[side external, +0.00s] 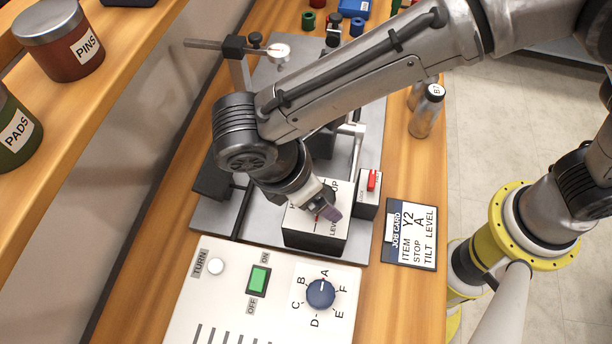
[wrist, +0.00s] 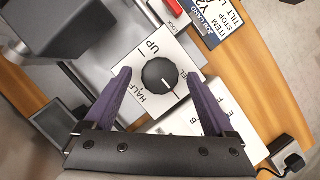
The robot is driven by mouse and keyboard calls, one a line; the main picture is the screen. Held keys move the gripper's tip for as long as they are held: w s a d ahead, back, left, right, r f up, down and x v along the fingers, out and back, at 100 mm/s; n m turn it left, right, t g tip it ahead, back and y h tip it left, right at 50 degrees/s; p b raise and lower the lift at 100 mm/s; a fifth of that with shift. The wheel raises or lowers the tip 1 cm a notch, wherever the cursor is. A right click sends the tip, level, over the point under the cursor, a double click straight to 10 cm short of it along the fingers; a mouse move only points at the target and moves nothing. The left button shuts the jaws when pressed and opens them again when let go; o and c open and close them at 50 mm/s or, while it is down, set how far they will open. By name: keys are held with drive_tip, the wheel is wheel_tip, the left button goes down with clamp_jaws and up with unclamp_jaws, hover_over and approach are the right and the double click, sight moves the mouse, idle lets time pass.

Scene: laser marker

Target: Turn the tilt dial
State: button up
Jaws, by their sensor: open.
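The tilt dial (wrist: 160,77) is a round black knob with a white mark, on a white-topped box lettered UP, HALF and LEVEL. In the side external view my gripper (side external: 330,207) hangs over the dial's box (side external: 315,232) and hides most of the knob. The job card (side external: 411,235) reads ITEM Y2, STOP A, TILT LEVEL.
A box with a red switch (side external: 372,180) stands close right of the dial's box. In front is a white panel with a green switch (side external: 259,280) and a blue dial (side external: 320,293) pointing at A.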

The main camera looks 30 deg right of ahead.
drive_tip(key=v, duration=1.3)
drive_tip(key=shift+a+r, duration=0.1)
wheel_tip(320, 180, up, 7)
idle(0.4)
idle(0.4)
